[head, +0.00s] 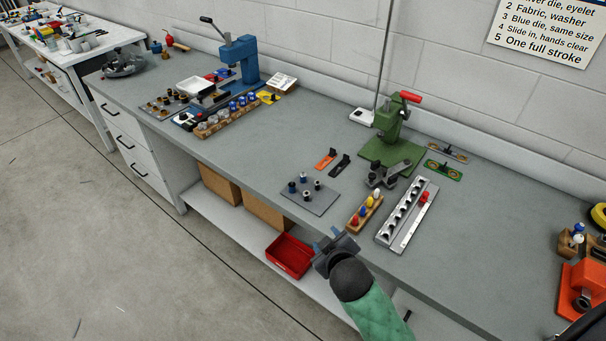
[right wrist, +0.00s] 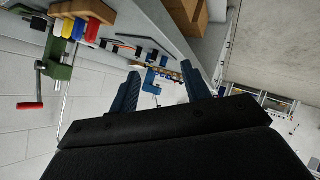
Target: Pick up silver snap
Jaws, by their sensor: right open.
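I cannot pick out the silver snap for certain. Small dark and metallic pieces, one with a blue top, stand on a grey mat (head: 323,206) near the bench's front edge. A pale metal rail (head: 393,238) to the right holds a row of silvery-dark pieces and a red one. My right gripper (head: 329,240) is open and empty, in front of the bench edge, below the mat and a wooden peg block (head: 357,222). Its two blue fingers stand apart in the right wrist view (right wrist: 161,70). My left gripper is out of view.
A green press (head: 388,135) with a red handle stands behind the rail. A blue press (head: 243,60) and a wooden rack (head: 212,130) are farther left. A red bin (head: 289,256) sits on the lower shelf. The bench between the presses is mostly clear.

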